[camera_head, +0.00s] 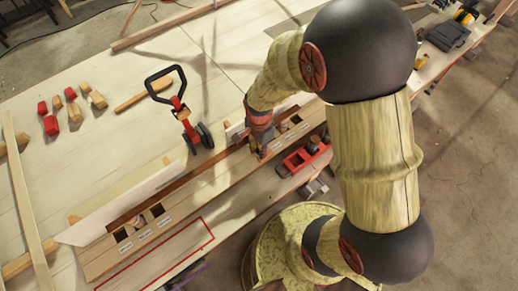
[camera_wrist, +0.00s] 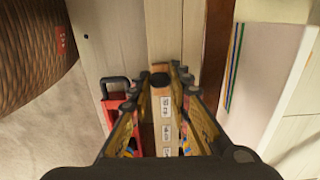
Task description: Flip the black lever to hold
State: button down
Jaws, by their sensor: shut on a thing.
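The long wooden rail (camera_head: 185,205) with white labels and dark square openings runs diagonally along the bench edge. My gripper (camera_head: 262,152) is over its right half, pointing down. The labelled rail (camera_wrist: 165,120) shows between the fingers. Most of the lever is hidden by the fingers, and I cannot tell which way it tilts. The label words are too small to read.
A red tool (camera_head: 305,155) lies along the rail's near side. A wheeled tool with a black loop handle (camera_head: 163,73) stands behind the rail. A white board (camera_head: 125,205) leans along the rail's left part. Red and wooden blocks (camera_head: 51,125) lie far left. A red outline (camera_head: 160,258) marks clear bench.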

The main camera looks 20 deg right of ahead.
jog(key=shift+d+r, duration=0.1)
jog(key=shift+d, duration=0.05)
jog(key=shift+w+d+r+y+p, duration=0.15)
jog(key=shift+d+y+p, duration=0.3)
jog(key=shift+y, duration=0.45)
jog(key=shift+w+d+g+y, duration=0.25)
jog(key=shift+d+g+y, duration=0.25)
jog(key=shift+d+y, duration=0.35)
jog(key=y, duration=0.1)
jog(key=d+y, duration=0.1)
jog(key=shift+w+d+g+y+b, duration=0.2)
jog(key=shift+d+g+y+b, duration=0.1)
jog(key=shift+y+b, duration=0.1)
jog(key=shift+w+d+f+g+y, duration=0.15)
jog(key=shift+d+f+g+y, duration=0.15)
jog(key=shift+d+y, duration=0.4)
jog(key=shift+w+d+f+g+y, duration=0.15)
jog(key=shift+d+f+g+y, duration=0.15)
jog(key=shift+y, duration=0.65)
jog(key=c, duration=1.6)
grip_release()
jog(key=shift+c, duration=0.2)
